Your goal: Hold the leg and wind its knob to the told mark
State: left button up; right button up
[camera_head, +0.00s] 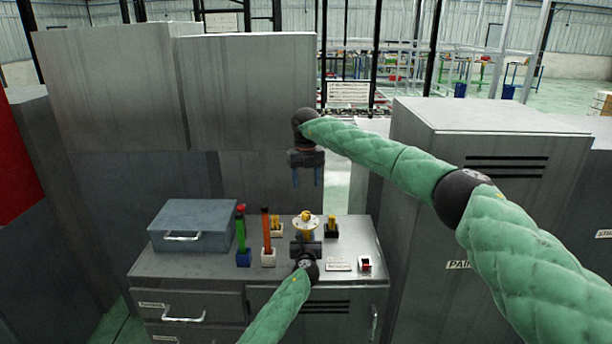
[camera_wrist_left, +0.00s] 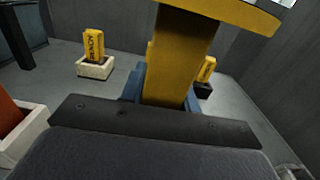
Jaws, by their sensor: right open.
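The yellow leg (camera_wrist_left: 180,65) stands upright on the bench, with a pale round knob (camera_head: 306,223) with a yellow centre at its top. In the left wrist view the leg rises between the blue fingers of my left gripper (camera_wrist_left: 163,98), which is shut on it. In the head view my left gripper (camera_head: 306,243) reaches the leg from the near side and hides its lower part. My right gripper (camera_head: 307,179) is open and empty, fingers pointing down, above the knob and apart from it. No mark can be read on the knob.
The bench (camera_head: 200,264) bears a blue-grey toolbox (camera_head: 190,222), a green tool (camera_head: 241,232) and an orange tool (camera_head: 265,230) in holders. Yellow blocks stand in a white holder (camera_wrist_left: 95,69) and a black holder (camera_head: 331,233). A tall grey cabinet (camera_head: 420,150) stands right.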

pick_arm(q)
jog(key=o, duration=0.7)
jog(key=shift+s+r+p, duration=0.15)
jog(key=shift+s+p, duration=1.05)
jog(key=shift+s, duration=0.6)
jog(key=shift+s+p, duration=1.05)
jog(key=shift+s, duration=1.2)
jog(key=o, duration=0.5)
jog(key=shift+o, duration=0.2)
